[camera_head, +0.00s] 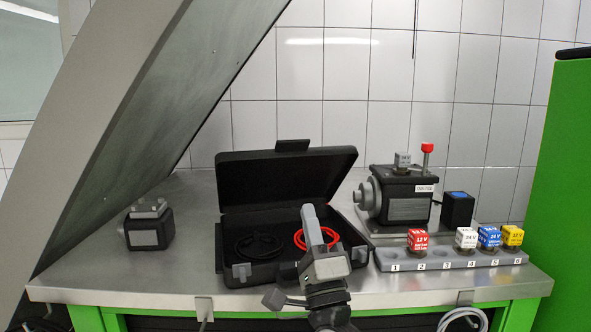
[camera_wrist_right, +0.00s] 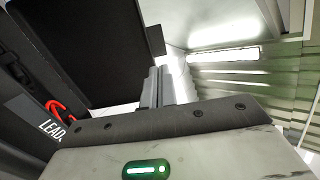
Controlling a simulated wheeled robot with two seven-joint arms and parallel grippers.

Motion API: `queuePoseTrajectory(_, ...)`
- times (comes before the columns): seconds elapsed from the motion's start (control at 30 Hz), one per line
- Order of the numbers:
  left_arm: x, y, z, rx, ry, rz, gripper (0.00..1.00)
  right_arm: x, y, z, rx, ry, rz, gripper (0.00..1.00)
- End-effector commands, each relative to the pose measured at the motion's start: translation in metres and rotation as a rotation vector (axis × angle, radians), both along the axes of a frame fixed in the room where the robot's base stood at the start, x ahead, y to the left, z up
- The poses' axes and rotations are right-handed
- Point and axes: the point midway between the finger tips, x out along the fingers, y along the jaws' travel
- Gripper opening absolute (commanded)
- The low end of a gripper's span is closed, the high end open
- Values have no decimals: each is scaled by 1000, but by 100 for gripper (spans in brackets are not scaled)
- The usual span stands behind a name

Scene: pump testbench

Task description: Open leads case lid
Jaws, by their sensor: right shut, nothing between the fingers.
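The black leads case (camera_head: 270,270) stands on the metal bench with its lid (camera_head: 285,185) raised and leaning back. A coiled black lead (camera_head: 258,245) lies in the left part of the case and a coiled red lead (camera_head: 318,238) in the right part. My right gripper (camera_head: 311,212) is in front of the case's right part, shut and empty, with its fingers pointing up and partly hiding the red lead. In the right wrist view, its shut fingers (camera_wrist_right: 155,85) show beside the dark lid (camera_wrist_right: 85,45). My left gripper is not in view.
A pump (camera_head: 400,195) with a red-topped lever stands right of the case. In front of it, a numbered grey tray (camera_head: 438,264) holds red, white, blue and yellow cubes. A small dark device (camera_head: 148,230) sits at left. A large grey panel slants across the upper left.

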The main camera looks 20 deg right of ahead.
Motion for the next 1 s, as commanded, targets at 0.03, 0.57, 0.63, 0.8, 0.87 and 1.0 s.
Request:
queuePoseTrajectory(0.03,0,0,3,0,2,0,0,6,0,10,-1,-1,-1,0)
queuePoseTrajectory(0.57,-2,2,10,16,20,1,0,81,-2,78,-6,3,-1,0)
queuePoseTrajectory(0.63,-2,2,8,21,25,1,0,86,-3,82,-6,4,-1,0)
queuePoseTrajectory(0.8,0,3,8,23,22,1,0,92,-3,86,-6,5,-1,0)
queuePoseTrajectory(0.87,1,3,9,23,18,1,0,92,-3,87,-6,5,-1,0)
queuePoseTrajectory(1.0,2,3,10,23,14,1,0,92,-3,86,-6,5,-2,0)
